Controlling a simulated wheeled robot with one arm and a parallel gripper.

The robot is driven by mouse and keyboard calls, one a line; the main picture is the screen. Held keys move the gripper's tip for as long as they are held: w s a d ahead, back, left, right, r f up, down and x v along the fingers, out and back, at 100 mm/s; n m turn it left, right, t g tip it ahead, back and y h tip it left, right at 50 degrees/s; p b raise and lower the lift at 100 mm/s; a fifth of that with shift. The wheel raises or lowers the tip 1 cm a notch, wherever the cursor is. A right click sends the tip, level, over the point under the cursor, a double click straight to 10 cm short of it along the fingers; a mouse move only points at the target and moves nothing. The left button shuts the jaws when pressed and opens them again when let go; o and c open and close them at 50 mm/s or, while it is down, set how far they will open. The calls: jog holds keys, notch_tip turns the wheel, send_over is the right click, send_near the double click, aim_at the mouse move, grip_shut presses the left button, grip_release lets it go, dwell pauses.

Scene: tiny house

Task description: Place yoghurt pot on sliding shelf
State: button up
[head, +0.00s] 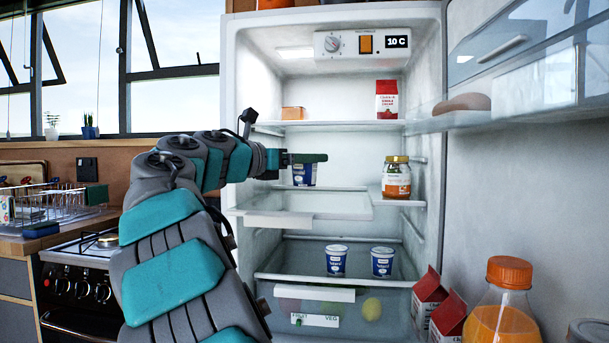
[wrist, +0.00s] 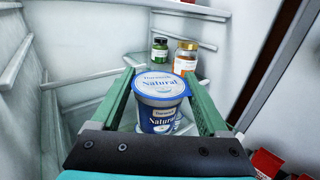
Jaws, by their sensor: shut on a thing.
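My gripper (head: 306,158) is inside the open fridge, shut on a blue and white yoghurt pot (head: 304,175). In the wrist view the pot (wrist: 160,105) stands upright between the green fingers, its white lid facing the camera. The sliding shelf (head: 315,204) is the middle shelf with a pale front handle, and its surface below the pot looks bare. The pot's base is near the shelf's rear part; I cannot tell whether it touches. Two similar pots (head: 336,260) (head: 382,262) stand on the lower shelf.
An orange jar (head: 397,182) stands right of the pot; a green jar (wrist: 160,52) stands behind it. The upper shelf (head: 330,125) holds a red carton (head: 387,100) and a small box. The open door at right holds cartons and a juice bottle (head: 503,310).

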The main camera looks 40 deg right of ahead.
aim_at(295, 175)
jog(key=shift+f+b, duration=0.45)
jog(key=shift+f, duration=1.3)
jog(key=shift+f, duration=0.1)
jog(key=o, duration=1.4)
jog(key=shift+c, duration=0.2)
jog(key=shift+a, duration=0.15)
jog(key=a, duration=1.1)
jog(key=shift+s+a, duration=0.3)
jog(key=shift+a, duration=0.05)
